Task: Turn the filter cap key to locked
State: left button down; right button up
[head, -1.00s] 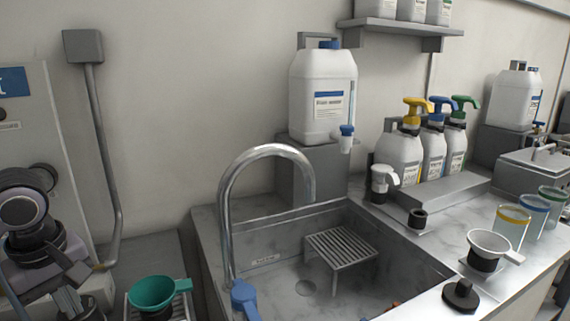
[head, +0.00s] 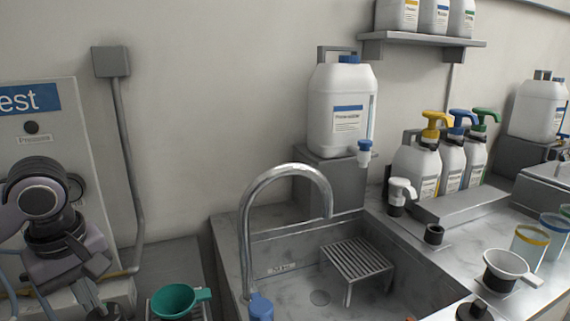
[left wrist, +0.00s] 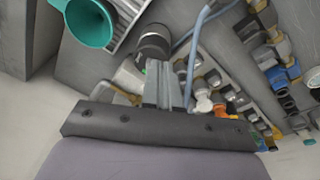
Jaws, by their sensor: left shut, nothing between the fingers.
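My left gripper (head: 94,304) is at the bottom left of the head view, just left of the green funnel (head: 176,300). In the left wrist view the gripper (left wrist: 166,72) is shut with nothing between its fingers. Its fingertips are close to a dark round cap-like part (left wrist: 154,42); I cannot tell whether they touch it. I cannot make out for certain which part is the filter cap key, or its position. The green funnel also shows at the upper left of the wrist view (left wrist: 88,20). My right gripper is not in view.
Blue, orange and grey fittings (left wrist: 285,74) and a pale blue hose (left wrist: 205,22) crowd the right of the wrist view. A steel sink with a curved tap (head: 290,170) fills the middle of the head view. Bottles and cups stand on the right counter.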

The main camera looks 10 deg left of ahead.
pick_arm(q)
jog(key=shift+s+r, duration=0.1)
jog(key=shift+r, duration=0.45)
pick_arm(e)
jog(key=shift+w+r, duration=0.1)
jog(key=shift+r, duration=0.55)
pick_arm(q)
jog(key=w+n+g+p, duration=0.1)
jog(key=w+n+p, duration=0.45)
jog(key=n, duration=0.65)
jog(key=shift+h, duration=0.4)
jog(key=f+b, duration=0.1)
jog(key=f, duration=0.1)
jog(key=f+b, duration=0.4)
jog(key=shift+w+a, duration=0.3)
jog(key=shift+a, duration=0.05)
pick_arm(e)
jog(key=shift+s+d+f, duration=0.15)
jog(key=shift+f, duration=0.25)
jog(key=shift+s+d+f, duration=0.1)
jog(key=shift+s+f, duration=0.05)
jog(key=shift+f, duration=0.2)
